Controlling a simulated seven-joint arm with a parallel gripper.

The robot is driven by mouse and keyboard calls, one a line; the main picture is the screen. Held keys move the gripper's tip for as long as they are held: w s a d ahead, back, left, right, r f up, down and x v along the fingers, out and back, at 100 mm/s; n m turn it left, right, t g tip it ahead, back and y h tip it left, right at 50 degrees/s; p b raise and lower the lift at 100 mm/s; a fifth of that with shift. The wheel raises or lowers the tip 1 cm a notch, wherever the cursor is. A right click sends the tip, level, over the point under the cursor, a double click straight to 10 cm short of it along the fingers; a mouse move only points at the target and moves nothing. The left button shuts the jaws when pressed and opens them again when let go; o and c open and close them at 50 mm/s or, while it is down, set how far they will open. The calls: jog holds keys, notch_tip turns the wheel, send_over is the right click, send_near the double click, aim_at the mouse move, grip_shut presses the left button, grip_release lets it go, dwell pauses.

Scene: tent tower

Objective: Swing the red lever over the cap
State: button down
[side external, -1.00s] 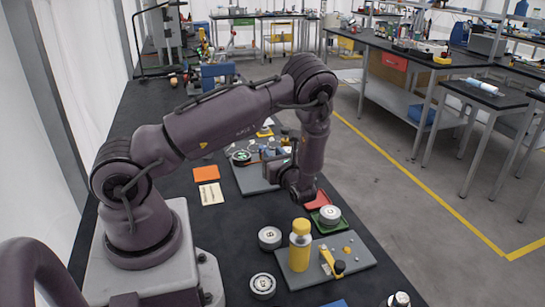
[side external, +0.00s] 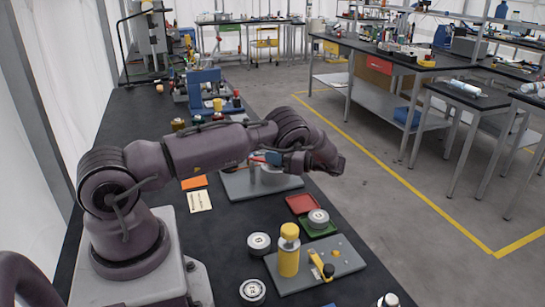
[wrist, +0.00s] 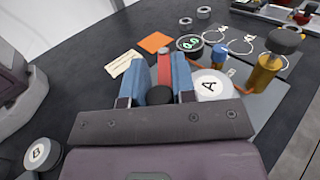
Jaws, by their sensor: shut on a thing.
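The red lever (wrist: 164,68) is between the blue fingers of my gripper (wrist: 158,78) in the wrist view, with its black knob (wrist: 159,95) nearer the palm. My gripper is shut on it. A white round cap marked A (wrist: 212,84) is just right of the right finger, partly hidden by the palm. The lever lies beside this cap in the picture, not visibly over it. In the side external view, a small red part of the lever (side external: 258,159) shows beside my gripper (side external: 274,157); the arm hides much of this spot.
The lever stands on a grey plate (side external: 240,186). A yellow post with a dark knob (wrist: 268,68) and a dark round piece with green marks (wrist: 188,42) are close by. An orange card (wrist: 155,42) lies left. A yellow bottle (side external: 289,252) stands on a nearer plate.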

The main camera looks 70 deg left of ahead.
jog(key=shift+w+a+f+n+g+h, duration=0.15)
jog(key=shift+a+n+g+h, duration=0.1)
jog(key=shift+n+g+h, duration=0.2)
jog(key=shift+w+a+r+n+g+h, duration=0.1)
jog(key=shift+a+n+g+h, duration=0.2)
jog(key=shift+h, duration=0.25)
jog(key=shift+w+n+g+h, duration=0.1)
jog(key=shift+n+g+h, duration=0.15)
jog(key=shift+n+h, duration=0.15)
jog(key=c, duration=0.9)
grip_release()
jog(key=shift+c, duration=0.2)
jog(key=shift+r, duration=0.45)
notch_tip(320, 180, up, 2)
jog(key=shift+r, duration=0.15)
jog(key=s+d+r, duration=0.8)
jog(key=s+r, duration=0.2)
jog(key=s, duration=0.1)
jog(key=shift+d, duration=0.4)
